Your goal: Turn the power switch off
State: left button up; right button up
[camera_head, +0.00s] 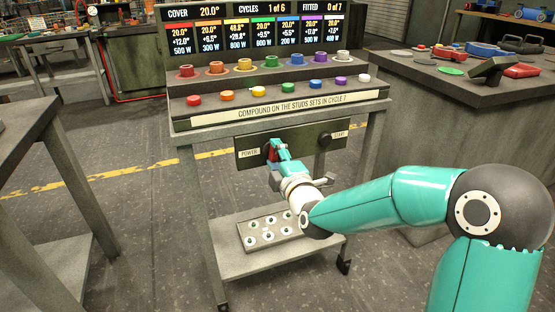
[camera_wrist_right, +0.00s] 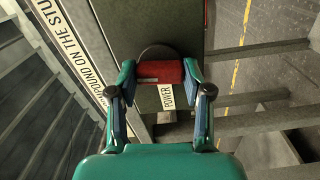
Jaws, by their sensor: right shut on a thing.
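The power switch (camera_wrist_right: 161,72) has a red handle over a dark round base, on a grey-green panel (camera_head: 300,150) below the bench top. A white POWER label (camera_head: 249,154) is beside it. My right gripper (camera_head: 276,150) is at the switch. In the right wrist view my right gripper (camera_wrist_right: 160,75) has one finger on each side of the red handle and is shut on it. In the head view the fingers hide most of the switch. Its setting cannot be read. My left gripper is not in view.
A dark round START knob (camera_head: 325,139) is on the same panel. Above are coloured knobs and a lit display (camera_head: 260,30). A plate with several round white parts (camera_head: 270,231) lies on the lower shelf. Grey tables (camera_head: 475,85) stand at both sides.

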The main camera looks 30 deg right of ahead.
jog(key=shift+a+f+n, duration=0.1)
jog(key=shift+a+n, duration=0.05)
jog(key=shift+n, duration=0.75)
jog(key=o, duration=1.2)
jog(key=shift+c, duration=0.2)
jog(key=shift+s, duration=0.3)
jog(key=v, duration=0.6)
jog(key=shift+s, duration=0.4)
